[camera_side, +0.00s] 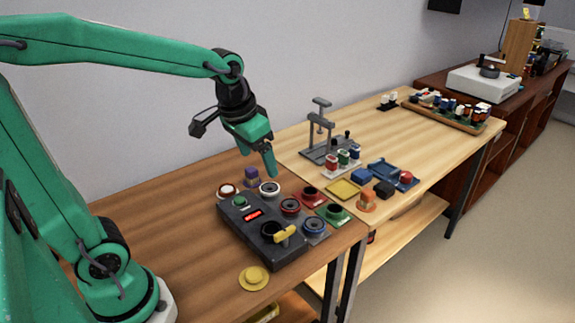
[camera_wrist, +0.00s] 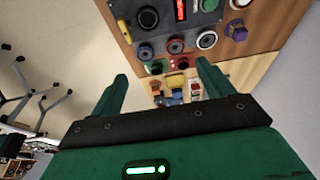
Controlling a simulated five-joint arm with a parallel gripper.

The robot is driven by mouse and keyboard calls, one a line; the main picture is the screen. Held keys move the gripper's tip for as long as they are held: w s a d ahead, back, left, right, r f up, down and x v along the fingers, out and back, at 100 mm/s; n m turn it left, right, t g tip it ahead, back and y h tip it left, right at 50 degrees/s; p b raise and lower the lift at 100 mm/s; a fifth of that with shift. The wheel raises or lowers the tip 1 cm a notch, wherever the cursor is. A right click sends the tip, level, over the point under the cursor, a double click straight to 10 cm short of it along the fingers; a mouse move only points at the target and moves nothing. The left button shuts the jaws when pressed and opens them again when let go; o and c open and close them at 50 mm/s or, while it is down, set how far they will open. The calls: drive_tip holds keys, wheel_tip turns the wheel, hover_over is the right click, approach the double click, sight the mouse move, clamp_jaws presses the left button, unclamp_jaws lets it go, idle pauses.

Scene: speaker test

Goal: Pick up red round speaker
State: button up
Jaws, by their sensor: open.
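My gripper (camera_side: 270,172) is open and empty, pointing down above the white-rimmed dark speaker (camera_side: 270,188). Its fingers also show apart in the wrist view (camera_wrist: 162,72). Nothing is between its fingertips.
A purple block (camera_side: 250,174) lies behind, a yellow disc (camera_side: 254,278) in front. A lever stand (camera_side: 320,130) rises on the light table. Wood left of the box is clear.

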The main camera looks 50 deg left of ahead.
drive_tip(key=w+a+f+g, duration=0.2)
drive_tip(key=w+f, duration=0.3)
drive_tip(key=w, duration=0.2)
drive_tip(key=g, duration=0.1)
hover_over(291, 205)
wheel_tip(291, 205, down, 8)
drive_tip(key=shift+w+f, duration=0.15)
drive_tip(key=shift+f, duration=1.3)
drive_tip(key=shift+f, duration=0.1)
drive_tip(key=shift+a+f, duration=0.1)
drive_tip(key=shift+f, duration=2.4)
drive_tip(key=c, duration=1)
